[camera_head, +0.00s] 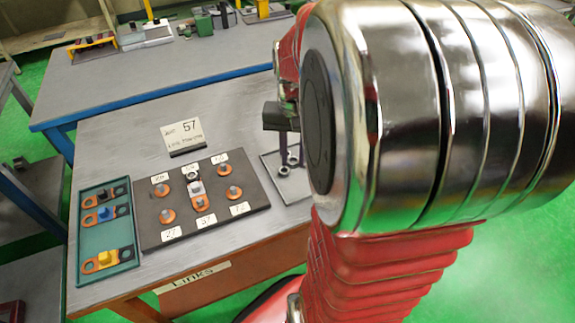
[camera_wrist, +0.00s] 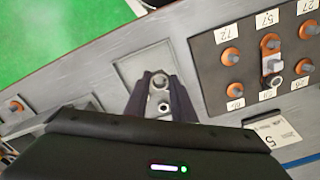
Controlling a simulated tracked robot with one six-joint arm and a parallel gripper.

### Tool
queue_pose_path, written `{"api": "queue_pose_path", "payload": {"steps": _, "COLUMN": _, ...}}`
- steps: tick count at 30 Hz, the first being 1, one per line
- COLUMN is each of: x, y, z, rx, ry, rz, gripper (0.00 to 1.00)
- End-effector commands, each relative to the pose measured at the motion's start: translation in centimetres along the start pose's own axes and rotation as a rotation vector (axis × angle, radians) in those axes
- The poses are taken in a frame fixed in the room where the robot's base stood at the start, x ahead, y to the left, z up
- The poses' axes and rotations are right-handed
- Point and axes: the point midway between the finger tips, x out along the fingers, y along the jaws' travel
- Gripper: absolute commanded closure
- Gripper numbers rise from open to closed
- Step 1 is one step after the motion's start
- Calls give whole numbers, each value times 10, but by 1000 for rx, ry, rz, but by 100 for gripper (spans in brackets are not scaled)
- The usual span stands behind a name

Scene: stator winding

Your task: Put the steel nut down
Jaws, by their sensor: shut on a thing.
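My gripper (camera_head: 290,150) is low over a small grey tray (camera_head: 270,160) at the right of the table, its two dark fingers pointing down. In the wrist view the fingers (camera_wrist: 161,88) close around a steel nut (camera_wrist: 163,107). Whether the held nut touches the tray floor I cannot tell. My arm covers the tray's right side in the head view.
A dark terminal board (camera_head: 150,235) with copper-ringed studs and number labels stands left of the tray. A teal tray (camera_head: 120,223) holding several links is further left. A blue-edged bench (camera_head: 150,85) is behind.

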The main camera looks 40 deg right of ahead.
Motion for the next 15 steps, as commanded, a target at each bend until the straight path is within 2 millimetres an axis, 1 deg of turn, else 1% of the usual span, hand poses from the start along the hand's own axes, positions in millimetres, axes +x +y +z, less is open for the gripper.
{"api": "queue_pose_path", "payload": {"steps": 11, "x": 2, "y": 1, "z": 0, "rx": 2, "ry": -1, "rz": 0, "gripper": 100}}
{"api": "queue_pose_path", "payload": {"steps": 15, "x": 14, "y": 0, "z": 1, "rx": 0, "ry": -4, "rz": 1, "gripper": 100}}
